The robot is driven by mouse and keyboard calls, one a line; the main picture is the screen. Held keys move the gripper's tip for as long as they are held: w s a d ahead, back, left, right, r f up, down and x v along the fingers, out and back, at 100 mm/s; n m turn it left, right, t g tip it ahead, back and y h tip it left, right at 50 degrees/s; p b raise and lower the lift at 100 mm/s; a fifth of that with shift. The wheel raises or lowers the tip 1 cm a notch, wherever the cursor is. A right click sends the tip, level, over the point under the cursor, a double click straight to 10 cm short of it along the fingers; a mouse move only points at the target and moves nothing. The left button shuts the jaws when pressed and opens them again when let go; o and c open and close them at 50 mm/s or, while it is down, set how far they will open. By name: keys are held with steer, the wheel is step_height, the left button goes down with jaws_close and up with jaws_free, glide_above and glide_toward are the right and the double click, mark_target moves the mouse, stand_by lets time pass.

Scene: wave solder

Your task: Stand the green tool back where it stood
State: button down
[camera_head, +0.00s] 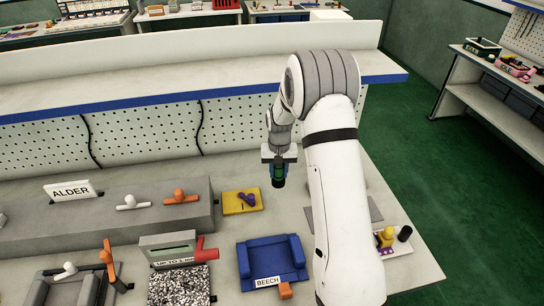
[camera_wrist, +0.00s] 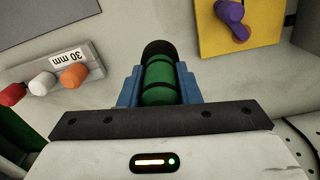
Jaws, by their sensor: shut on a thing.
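My gripper (camera_head: 279,160) is shut on the green tool (camera_head: 279,172), which hangs below it with its black end down, above the bench. In the wrist view, the blue jaws of my gripper (camera_wrist: 159,84) close on both sides of the green tool (camera_wrist: 159,93). Its black end (camera_wrist: 160,48) points away from the wrist. The tool looks clear of the bench, but the exact height cannot be told. The spot where it stood cannot be told from these frames.
A yellow plate (camera_head: 231,208) with a purple piece (camera_head: 247,200) lies left of my gripper. A blue BEECH tray (camera_head: 252,262) is nearer. The grey ALDER block (camera_head: 100,225) is left. In the wrist view, a "30 mm" holder (camera_wrist: 88,52) bears several coloured pieces. A pegboard stands behind.

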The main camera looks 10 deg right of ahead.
mark_target(277, 181)
steer(key=shift+w, duration=0.3)
steer(key=shift+a+r, duration=0.1)
steer(key=shift+a, duration=0.05)
steer(key=shift+b, duration=0.3)
steer(key=shift+f+b, duration=2.05)
steer(key=shift+f, duration=0.95)
steer(key=shift+f+b, duration=0.35)
steer(key=shift+f, duration=0.15)
steer(key=c, duration=1)
jaws_free()
steer(key=shift+o, duration=0.2)
